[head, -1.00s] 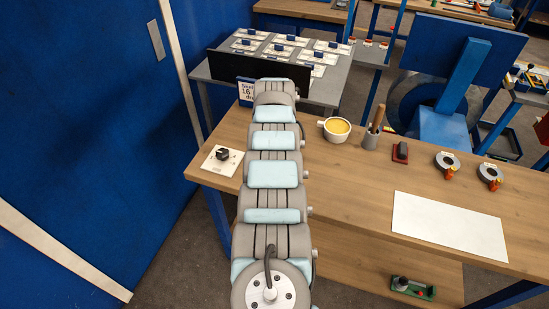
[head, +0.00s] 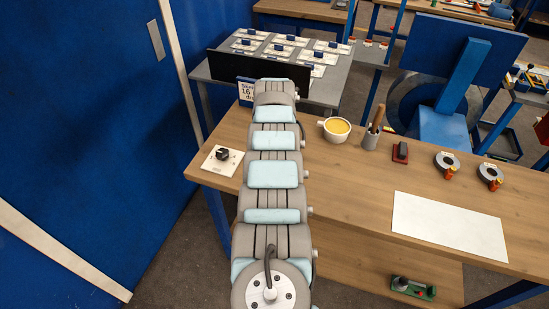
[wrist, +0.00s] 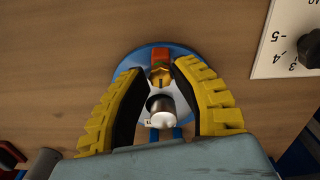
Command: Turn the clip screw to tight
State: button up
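In the wrist view, an orange block with a small brass-yellow slotted piece (wrist: 161,77), which looks like the clip screw, sits on a round blue-and-white base (wrist: 140,62). Just below it in the picture is a silver rounded part with a white end (wrist: 160,119). My gripper (wrist: 159,68) has two yellow ribbed fingers with dark inner pads. They stand apart, one on each side of the brass piece and the silver part; I cannot tell whether either touches. In the head view my arm hides the gripper and this spot.
A white dial plate with a black knob (head: 222,154) lies left of my arm. It also shows in the wrist view (wrist: 272,58). Right of the arm stand a cup (head: 335,129), a holder (head: 371,141) and two grey rings (head: 447,161) with orange clips. A white sheet (head: 449,226) lies farther right.

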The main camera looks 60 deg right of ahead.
jog(key=shift+o, duration=1.4)
notch_tip(320, 180, up, 12)
